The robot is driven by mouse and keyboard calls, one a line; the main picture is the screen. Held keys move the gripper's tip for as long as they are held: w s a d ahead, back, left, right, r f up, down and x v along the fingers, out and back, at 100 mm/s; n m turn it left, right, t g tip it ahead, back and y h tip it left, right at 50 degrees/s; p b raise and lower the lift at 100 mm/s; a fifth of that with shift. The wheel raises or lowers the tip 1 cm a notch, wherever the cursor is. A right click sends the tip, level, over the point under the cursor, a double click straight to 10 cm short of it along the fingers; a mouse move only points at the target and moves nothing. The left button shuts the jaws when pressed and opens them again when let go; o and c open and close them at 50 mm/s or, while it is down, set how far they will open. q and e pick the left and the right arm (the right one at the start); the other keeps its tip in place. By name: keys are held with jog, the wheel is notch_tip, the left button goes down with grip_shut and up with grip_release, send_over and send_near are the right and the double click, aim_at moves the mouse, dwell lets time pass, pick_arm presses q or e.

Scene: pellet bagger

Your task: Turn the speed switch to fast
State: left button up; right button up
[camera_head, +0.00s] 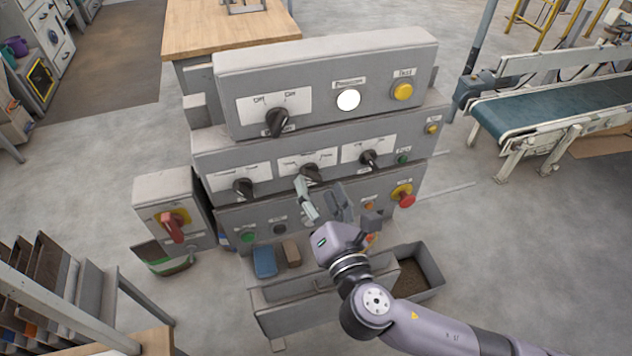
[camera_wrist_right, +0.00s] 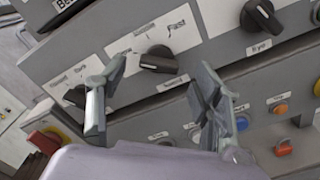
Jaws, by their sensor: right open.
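The speed switch is a black rotary knob (camera_head: 311,173) in the middle of the panel's second row.
Similar black knobs (camera_head: 243,187) and (camera_head: 369,160) flank it in the same row. A red emergency button (camera_head: 405,198) and a green button (camera_head: 248,236) are in the row below. A red-handled switch box (camera_head: 173,226) stands left. A conveyor (camera_head: 540,106) is at the right.

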aim_at(311, 174)
jog(key=shift+x, duration=1.2)
jog(key=shift+c, duration=0.4)
jog(key=c, duration=1.1)
